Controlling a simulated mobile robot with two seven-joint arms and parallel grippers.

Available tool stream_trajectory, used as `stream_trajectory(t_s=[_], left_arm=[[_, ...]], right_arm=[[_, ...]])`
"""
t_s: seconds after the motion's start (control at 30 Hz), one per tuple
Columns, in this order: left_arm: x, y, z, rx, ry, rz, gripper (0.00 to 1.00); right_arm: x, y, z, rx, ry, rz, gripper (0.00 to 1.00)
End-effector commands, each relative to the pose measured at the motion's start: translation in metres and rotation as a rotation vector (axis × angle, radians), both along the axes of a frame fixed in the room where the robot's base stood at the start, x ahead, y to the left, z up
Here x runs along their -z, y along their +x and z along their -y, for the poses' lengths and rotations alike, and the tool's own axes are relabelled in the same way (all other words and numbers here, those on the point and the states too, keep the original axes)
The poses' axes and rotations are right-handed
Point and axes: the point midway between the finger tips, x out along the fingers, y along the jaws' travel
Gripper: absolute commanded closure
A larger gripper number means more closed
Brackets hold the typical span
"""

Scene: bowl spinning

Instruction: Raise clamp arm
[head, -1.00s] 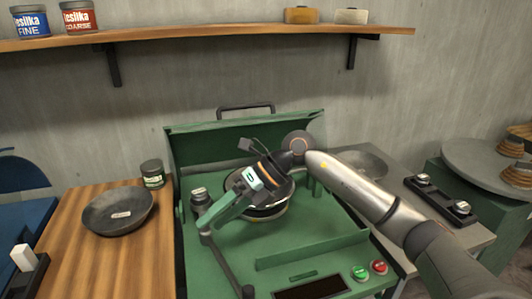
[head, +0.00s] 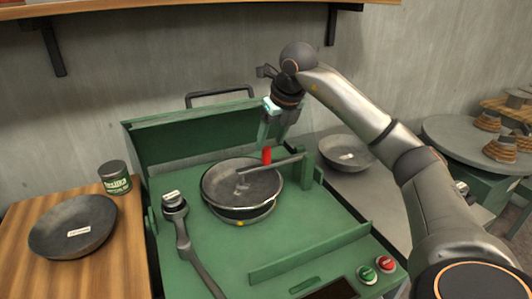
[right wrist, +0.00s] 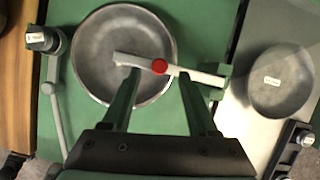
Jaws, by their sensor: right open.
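The clamp arm (head: 284,162) is a grey bar with a red knob (head: 267,154). It reaches from a green post (head: 308,168) on the right, low across the grey bowl (head: 222,182) in the green machine. In the right wrist view the clamp arm (right wrist: 205,77) crosses the bowl (right wrist: 95,60), with the red knob (right wrist: 159,66) between the fingers as seen. My right gripper (head: 271,139) points down just above the knob, open and empty; it also shows in the right wrist view (right wrist: 157,76). Contact with the bar cannot be told. My left gripper is not in view.
A dark lever (head: 187,242) stands left of the bowl. The raised green lid (head: 190,135) is behind. Green (head: 366,273) and red (head: 387,263) buttons are at the front right. Other bowls lie on the left wooden table (head: 75,213) and right side (head: 346,150).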

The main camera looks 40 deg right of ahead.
Motion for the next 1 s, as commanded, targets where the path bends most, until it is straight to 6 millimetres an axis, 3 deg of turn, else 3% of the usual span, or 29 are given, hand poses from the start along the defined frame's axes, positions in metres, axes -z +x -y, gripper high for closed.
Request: stream_trajectory(t_s=[0.1,0.3,0.67,1.0], left_arm=[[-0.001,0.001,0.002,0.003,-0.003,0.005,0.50],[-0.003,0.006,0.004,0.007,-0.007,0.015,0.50],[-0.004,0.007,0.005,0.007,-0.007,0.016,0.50],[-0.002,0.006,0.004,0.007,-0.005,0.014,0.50]], right_arm=[[0.022,0.008,0.001,-0.001,0.001,-0.004,0.40],[0.043,0.017,0.002,-0.002,0.002,-0.002,0.40],[0.047,0.020,0.002,-0.003,0.001,0.001,0.40],[0.047,0.019,0.002,-0.003,0.001,0.000,0.76]])
